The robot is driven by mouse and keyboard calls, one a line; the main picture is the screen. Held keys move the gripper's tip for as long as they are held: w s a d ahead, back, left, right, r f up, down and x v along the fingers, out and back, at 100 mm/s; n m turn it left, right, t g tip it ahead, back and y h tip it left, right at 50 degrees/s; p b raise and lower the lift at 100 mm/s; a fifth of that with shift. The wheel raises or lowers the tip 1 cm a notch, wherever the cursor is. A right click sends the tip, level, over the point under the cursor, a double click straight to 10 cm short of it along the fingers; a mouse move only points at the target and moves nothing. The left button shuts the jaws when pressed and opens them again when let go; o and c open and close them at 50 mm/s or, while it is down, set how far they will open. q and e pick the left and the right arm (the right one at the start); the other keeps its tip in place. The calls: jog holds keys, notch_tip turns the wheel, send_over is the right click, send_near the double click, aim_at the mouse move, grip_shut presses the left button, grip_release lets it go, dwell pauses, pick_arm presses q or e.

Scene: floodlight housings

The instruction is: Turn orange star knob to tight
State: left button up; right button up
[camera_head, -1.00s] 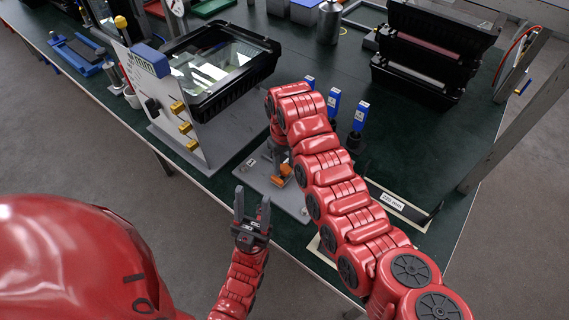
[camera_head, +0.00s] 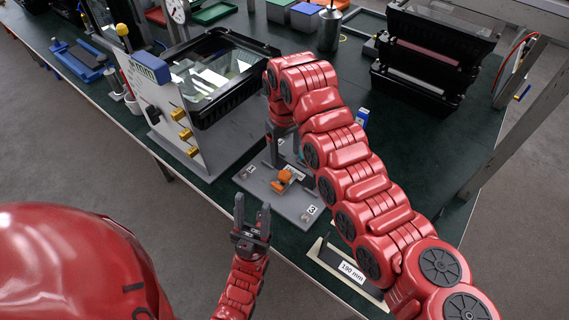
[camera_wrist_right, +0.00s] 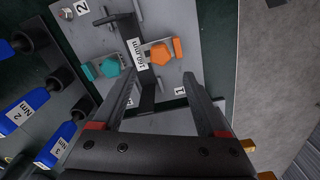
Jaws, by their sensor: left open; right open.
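The orange star knob (camera_head: 282,179) sits on a grey plate (camera_head: 262,190) at the table's front edge. In the right wrist view the orange knob (camera_wrist_right: 163,54) shows beyond the fingertips, beside a teal knob (camera_wrist_right: 112,66) with a white label between them. My right gripper (camera_wrist_right: 160,78) is open, with nothing between its fingers, and apart from the orange knob.
A black-framed floodlight housing (camera_head: 222,75) stands behind left, beside an upright white panel (camera_head: 165,115) with brass fittings. Blue tools marked in Nm (camera_wrist_right: 35,105) stand left in the wrist view. A gauge labelled 190 mm (camera_head: 352,272) lies at the front edge. Stacked black housings (camera_head: 430,60) stand back right.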

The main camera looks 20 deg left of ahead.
notch_tip(320, 180, up, 9)
jog(key=shift+b, duration=0.35)
dwell(0.4)
